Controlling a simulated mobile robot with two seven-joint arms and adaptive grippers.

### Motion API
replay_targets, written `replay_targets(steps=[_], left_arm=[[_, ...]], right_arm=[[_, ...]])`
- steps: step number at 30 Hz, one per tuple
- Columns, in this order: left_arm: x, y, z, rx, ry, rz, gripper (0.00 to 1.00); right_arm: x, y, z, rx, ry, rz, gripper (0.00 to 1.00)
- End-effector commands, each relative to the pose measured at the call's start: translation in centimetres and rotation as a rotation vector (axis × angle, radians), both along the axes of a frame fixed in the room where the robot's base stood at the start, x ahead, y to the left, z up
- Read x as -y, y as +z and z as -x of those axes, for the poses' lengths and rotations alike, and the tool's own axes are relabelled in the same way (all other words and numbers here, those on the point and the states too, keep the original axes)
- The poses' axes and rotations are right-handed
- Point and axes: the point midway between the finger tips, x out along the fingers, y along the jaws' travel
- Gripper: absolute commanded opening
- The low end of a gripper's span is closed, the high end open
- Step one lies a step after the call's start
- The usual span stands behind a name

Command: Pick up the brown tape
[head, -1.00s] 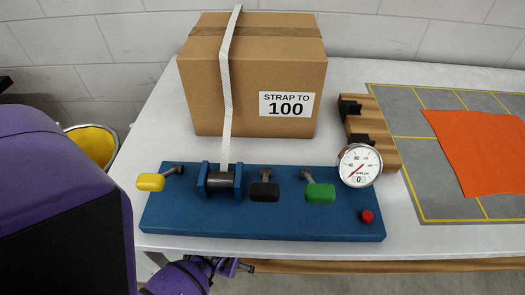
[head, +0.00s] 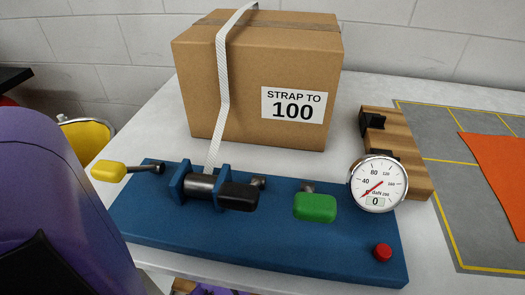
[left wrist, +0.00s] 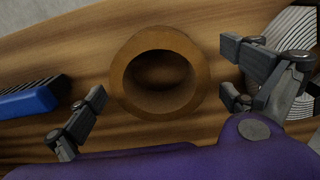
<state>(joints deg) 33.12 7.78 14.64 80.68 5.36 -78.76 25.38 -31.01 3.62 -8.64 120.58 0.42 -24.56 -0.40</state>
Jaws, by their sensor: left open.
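The brown tape (left wrist: 160,38), a thick ring with an open middle, lies on a wooden surface in the left wrist view. I see its hole from above. My left gripper (left wrist: 163,82) is open, with one finger to the left of the ring and the other to the right, apart from it as far as I can tell. My right gripper is not in view.
On the wooden surface (left wrist: 90,40), a blue brush (left wrist: 30,98) lies left of the tape and a ribbed pale roll (left wrist: 294,30) lies right. On the white table stand a blue strapping fixture (head: 250,240), a cardboard box (head: 225,75) and a dial gauge (head: 378,184).

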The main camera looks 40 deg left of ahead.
Motion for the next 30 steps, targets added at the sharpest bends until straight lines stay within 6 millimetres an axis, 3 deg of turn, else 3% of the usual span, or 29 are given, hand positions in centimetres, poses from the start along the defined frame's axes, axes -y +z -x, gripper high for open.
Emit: replay_targets(steps=[3,10,22,30], left_arm=[[-0.01,-1.01,0.07,-0.001,0.000,0.000,1.00],[-0.02,-0.95,0.00,0.001,0.000,-0.001,1.00],[-0.03,-0.93,-0.01,0.002,0.000,-0.001,0.49],[-0.03,-0.75,-0.01,0.002,0.000,-0.001,0.49]], right_arm=[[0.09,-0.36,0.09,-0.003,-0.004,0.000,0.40],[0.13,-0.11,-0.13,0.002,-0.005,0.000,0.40],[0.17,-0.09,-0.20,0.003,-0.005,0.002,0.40],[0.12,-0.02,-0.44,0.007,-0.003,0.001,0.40]])
